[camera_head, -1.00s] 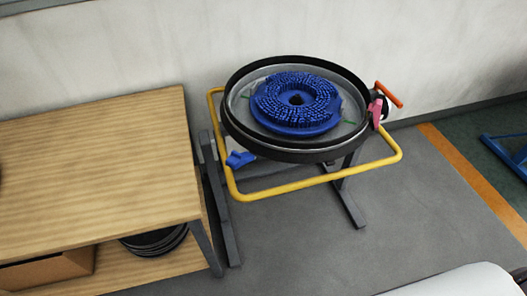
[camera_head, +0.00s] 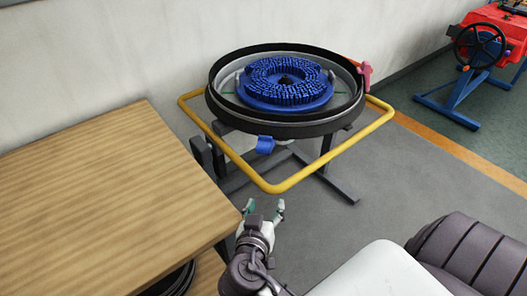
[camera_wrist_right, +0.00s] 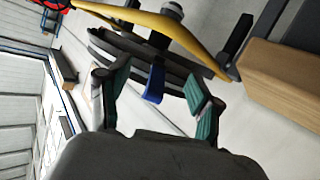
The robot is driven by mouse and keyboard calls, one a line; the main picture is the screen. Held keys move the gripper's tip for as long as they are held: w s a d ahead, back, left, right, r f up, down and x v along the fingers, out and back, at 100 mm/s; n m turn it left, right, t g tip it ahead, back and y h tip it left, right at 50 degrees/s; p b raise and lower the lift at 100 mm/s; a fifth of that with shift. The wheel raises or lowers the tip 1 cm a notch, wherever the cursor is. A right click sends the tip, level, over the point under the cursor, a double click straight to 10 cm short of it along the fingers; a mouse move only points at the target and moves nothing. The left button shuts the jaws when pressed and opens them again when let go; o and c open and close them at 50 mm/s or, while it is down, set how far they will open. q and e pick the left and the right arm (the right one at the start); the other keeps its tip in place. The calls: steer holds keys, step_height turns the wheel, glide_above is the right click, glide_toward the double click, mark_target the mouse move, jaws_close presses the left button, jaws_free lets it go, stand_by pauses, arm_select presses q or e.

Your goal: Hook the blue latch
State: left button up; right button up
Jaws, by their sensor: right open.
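The blue latch (camera_head: 265,144) sits on the near side of the round black tank rim (camera_head: 300,130), just inside the yellow tube frame. In the right wrist view the blue latch (camera_wrist_right: 154,84) shows between the two fingers, farther off. My right gripper (camera_head: 263,207) is open and empty, below and in front of the latch, outside the yellow frame, and apart from it. Its green-padded fingertips (camera_wrist_right: 158,88) spread wide in the wrist view. Whether the latch is hooked cannot be told. My left gripper is not in view.
The yellow tube frame (camera_head: 283,187) runs around the tank between my right gripper and the latch. A blue bristle brush (camera_head: 287,82) lies in the tank. A pink latch (camera_head: 366,75) is at the right rim. A wooden table (camera_head: 100,205) stands on the left.

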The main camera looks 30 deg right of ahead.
mark_target(262, 151)
step_height(262, 151, up, 6)
steer(key=w+a+r+m+t+h, duration=0.1)
steer(key=w+a+m+t+h, duration=0.1)
steer(key=w+t+h, duration=0.1)
steer(key=p+x, duration=0.1)
steer(key=x, duration=0.3)
steer(key=p+x, duration=0.1)
steer(key=x, duration=0.2)
steer(key=f+p+x, duration=0.1)
steer(key=x, duration=0.3)
steer(key=shift+w+d, duration=0.2)
steer(key=shift+d, duration=0.1)
steer(key=shift+w+d+f, duration=0.15)
steer(key=shift+w+d, duration=0.25)
jaws_close()
